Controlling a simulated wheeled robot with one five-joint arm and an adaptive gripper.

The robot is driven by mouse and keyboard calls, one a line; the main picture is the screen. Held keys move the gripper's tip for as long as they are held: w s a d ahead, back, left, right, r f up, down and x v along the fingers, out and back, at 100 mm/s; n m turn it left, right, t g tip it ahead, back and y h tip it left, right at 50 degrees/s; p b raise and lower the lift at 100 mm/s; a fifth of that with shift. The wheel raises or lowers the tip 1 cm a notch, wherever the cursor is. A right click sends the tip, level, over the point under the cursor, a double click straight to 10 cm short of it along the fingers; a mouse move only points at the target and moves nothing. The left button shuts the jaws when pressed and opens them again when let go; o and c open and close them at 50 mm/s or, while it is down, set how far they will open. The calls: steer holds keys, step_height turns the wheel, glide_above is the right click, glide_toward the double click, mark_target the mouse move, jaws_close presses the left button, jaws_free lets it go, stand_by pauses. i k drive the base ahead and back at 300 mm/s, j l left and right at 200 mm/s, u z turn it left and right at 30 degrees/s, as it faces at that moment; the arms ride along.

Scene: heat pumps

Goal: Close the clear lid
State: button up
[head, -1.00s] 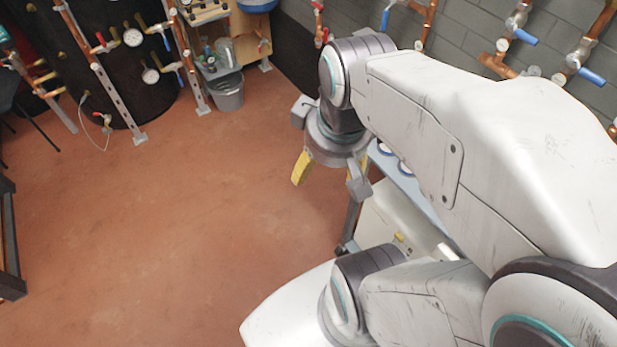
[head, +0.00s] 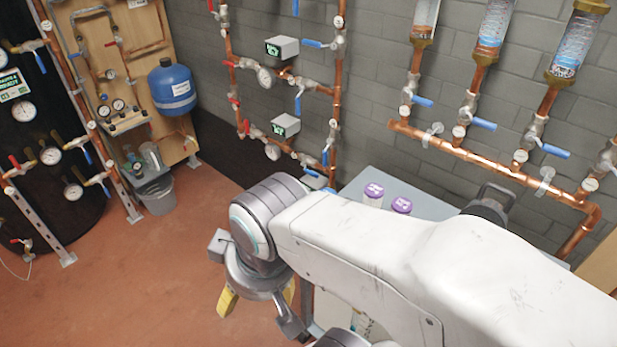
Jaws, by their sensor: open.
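My gripper (head: 258,312) hangs at the end of my arm in the lower left-middle of the head view. Its fingers with yellow pads point down and are spread apart, with nothing between them, above the reddish floor. I cannot make out a clear lid in this view. My arm covers much of the lower right, including part of the grey table.
The grey-blue table (head: 440,205) stands behind my arm, with two purple-capped containers (head: 373,195) on it. Copper pipes with valves (head: 470,150) run along the grey brick wall. A blue tank (head: 173,88) and grey bucket (head: 157,195) are left. Floor at lower left is clear.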

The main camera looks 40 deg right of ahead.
mark_target(492, 215)
steer(key=z, duration=2.85)
steer(key=u, duration=0.4)
